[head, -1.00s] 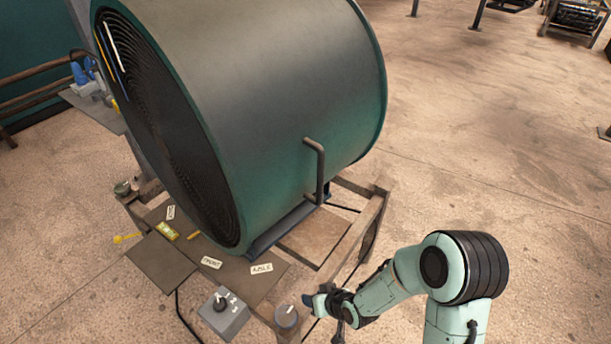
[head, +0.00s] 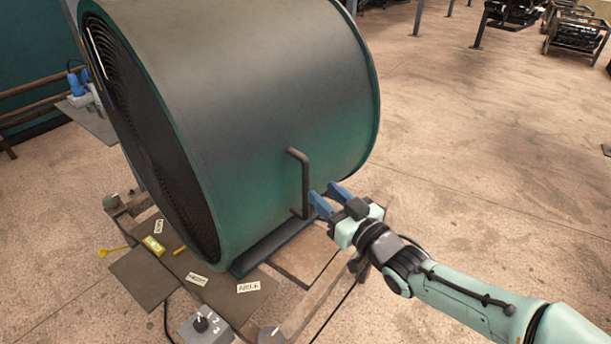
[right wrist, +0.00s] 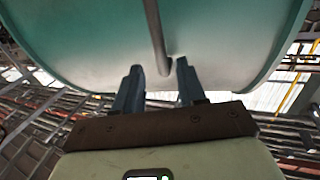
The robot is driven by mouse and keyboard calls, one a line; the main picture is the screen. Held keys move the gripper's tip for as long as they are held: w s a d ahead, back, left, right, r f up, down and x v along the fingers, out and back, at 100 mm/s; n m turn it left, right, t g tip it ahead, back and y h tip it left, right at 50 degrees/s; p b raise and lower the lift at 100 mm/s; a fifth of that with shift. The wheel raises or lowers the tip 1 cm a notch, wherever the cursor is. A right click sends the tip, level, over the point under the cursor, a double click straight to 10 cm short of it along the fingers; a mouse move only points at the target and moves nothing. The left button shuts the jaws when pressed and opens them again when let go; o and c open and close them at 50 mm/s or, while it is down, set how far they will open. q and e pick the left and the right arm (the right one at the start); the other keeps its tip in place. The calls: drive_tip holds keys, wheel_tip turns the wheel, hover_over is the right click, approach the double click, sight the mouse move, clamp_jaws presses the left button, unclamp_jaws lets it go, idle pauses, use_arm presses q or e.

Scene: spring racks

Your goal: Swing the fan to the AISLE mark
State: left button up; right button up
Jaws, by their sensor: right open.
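The fan (head: 250,110) is a large green drum with a dark grille (head: 150,150) facing left. A bent bar handle (head: 304,185) stands on its near side. The tag that seems to read AISLE (head: 249,287) lies on the base plate below the drum, right of a second tag (head: 197,279). A third tag (head: 159,226) lies farther back. My right gripper (head: 326,195) is open just right of the handle. In the right wrist view the handle (right wrist: 156,38) lies in line with the gap between the blue fingers (right wrist: 158,82); whether it touches them is unclear. My left gripper is out of view.
A grey box with a knob (head: 203,326) sits at the front of the stand. A yellow level (head: 153,245) and a yellow tool (head: 112,250) lie left of the fan. Racks (head: 577,32) stand at the far right. The floor on the right is clear.

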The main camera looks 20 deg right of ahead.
sight(308, 178)
drive_tip(key=w, duration=0.2)
drive_tip(key=w+a, duration=0.1)
drive_tip(key=w, duration=0.2)
drive_tip(key=w+p, duration=0.1)
drive_tip(key=w, duration=0.2)
drive_tip(key=shift+a, duration=0.3)
drive_tip(key=shift+c, duration=0.3)
clamp_jaws()
